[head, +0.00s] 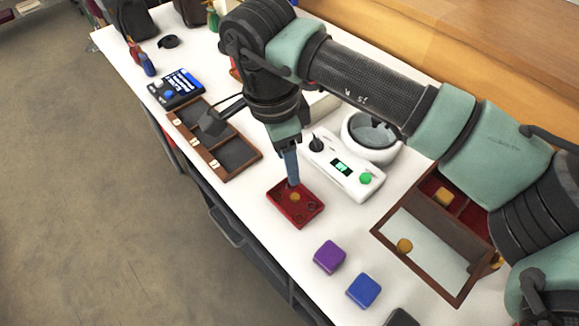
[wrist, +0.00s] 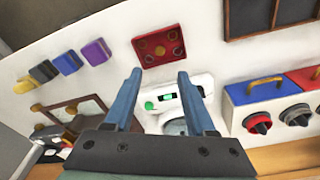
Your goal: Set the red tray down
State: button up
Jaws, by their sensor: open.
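The red tray (head: 296,205) rests flat on the white table near its front edge. It holds an orange round piece and other small round features. In the wrist view the red tray (wrist: 158,47) lies beyond the fingertips, apart from them. My gripper (wrist: 156,75) is open with nothing between its two blue fingers. In the head view my gripper (head: 291,168) points down just behind the tray; whether a fingertip touches the tray there is hard to tell.
A white device with a green display (head: 342,166) stands right behind the tray. Purple (head: 329,257) and blue (head: 363,290) blocks lie to the right, before an open wooden box (head: 449,293). A dark compartment case (head: 243,161) lies to the left.

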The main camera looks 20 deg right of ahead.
jog(key=shift+r, duration=0.35)
jog(key=shift+a, duration=0.1)
